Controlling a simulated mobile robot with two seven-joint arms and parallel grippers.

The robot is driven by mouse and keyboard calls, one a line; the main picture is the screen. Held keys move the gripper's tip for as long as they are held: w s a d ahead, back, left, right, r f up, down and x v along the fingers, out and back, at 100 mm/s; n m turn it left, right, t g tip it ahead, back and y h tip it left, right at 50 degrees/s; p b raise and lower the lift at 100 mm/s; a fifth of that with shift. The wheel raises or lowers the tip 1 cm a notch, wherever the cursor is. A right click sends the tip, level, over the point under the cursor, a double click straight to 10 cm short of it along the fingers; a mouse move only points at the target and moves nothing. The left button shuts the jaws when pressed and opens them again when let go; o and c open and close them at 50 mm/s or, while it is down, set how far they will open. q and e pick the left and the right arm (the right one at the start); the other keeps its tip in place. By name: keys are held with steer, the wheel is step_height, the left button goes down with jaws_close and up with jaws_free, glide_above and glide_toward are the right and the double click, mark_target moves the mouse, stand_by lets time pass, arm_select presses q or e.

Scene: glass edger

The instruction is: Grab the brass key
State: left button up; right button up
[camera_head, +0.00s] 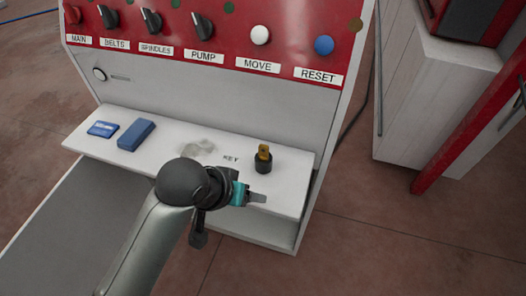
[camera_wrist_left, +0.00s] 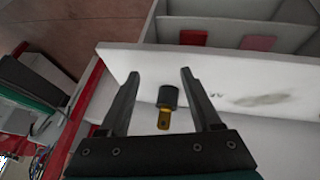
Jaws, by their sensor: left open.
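The brass key (camera_head: 264,152) stands upright in a black round holder (camera_head: 263,165) at the right part of the white shelf, beside the KEY label. My left gripper (camera_head: 258,197) is open and empty, in front of the key in the head view. In the left wrist view the brass key (camera_wrist_left: 163,119) and the black holder (camera_wrist_left: 168,96) show between the two open fingers of the left gripper (camera_wrist_left: 160,74). I see no contact with the key; the exact gap is hard to tell. My right gripper is in neither view.
The white shelf (camera_head: 285,190) juts from the red control panel (camera_head: 215,35) with its knobs and buttons. Blue blocks (camera_head: 136,135) lie on its left part, and a pale clear object (camera_head: 197,147) lies left of the KEY label. A grey cabinet (camera_head: 430,95) stands at the right.

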arm_select(q)
steer(key=m, duration=0.1)
glide_toward(263, 147)
steer(key=s+d+f, duration=0.3)
steer(key=d, duration=0.1)
steer(key=w+a+r+y+p, duration=0.2)
steer(key=w+a+r+y, duration=0.1)
steer(key=r, duration=0.5)
steer(key=shift+g, duration=0.3)
steer(key=x, duration=0.9)
steer(key=s+d+b+x, duration=0.1)
steer(key=x, duration=0.4)
steer(key=shift+d+f, duration=0.1)
steer(key=shift+f, duration=0.3)
steer(key=shift+w+f, duration=0.25)
steer(key=shift+f, duration=0.1)
jaws_close()
